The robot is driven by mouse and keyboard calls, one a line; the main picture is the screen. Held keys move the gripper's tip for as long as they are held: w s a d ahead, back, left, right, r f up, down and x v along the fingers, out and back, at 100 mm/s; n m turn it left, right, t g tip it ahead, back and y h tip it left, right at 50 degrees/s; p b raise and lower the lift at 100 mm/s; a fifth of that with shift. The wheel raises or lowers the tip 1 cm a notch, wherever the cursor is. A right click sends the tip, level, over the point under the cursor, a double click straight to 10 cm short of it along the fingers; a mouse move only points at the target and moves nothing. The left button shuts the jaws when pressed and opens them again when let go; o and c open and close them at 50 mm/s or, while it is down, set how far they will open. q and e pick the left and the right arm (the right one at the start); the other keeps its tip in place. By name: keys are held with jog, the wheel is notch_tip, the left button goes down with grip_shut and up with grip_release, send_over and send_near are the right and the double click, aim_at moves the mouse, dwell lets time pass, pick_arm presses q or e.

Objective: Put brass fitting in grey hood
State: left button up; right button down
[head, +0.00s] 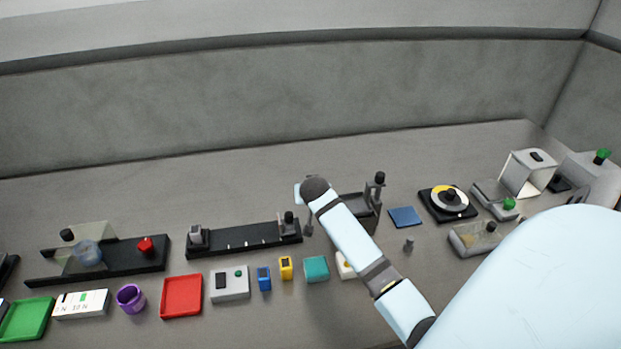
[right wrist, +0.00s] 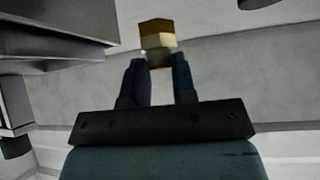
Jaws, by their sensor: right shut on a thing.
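My right gripper (right wrist: 157,72) is shut on the brass fitting (right wrist: 157,38), a small piece with a brown-gold top and a paler lower band, held at the fingertips. In the head view my right arm reaches over the bench to left of centre; its fingers and the fitting cannot be made out there. A pale grey open-fronted box (head: 528,172), hood-like with a dark knob on top, stands at the back right. A dark grey housing (head: 362,206) is partly hidden behind my right forearm. I cannot tell for certain which is the grey hood. My left gripper is not in view.
A long black rail (head: 243,239) lies left of my right wrist. A blue pad (head: 405,217) and a black dial (head: 447,202) lie to the right. A red tray (head: 181,296), purple cup (head: 130,298) and teal block (head: 316,269) are in front. Grey walls close the back.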

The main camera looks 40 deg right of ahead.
jog(key=shift+f, duration=3.55)
jog(key=shift+f, duration=0.1)
jog(key=c, duration=0.9)
grip_release()
jog(key=shift+c, duration=0.2)
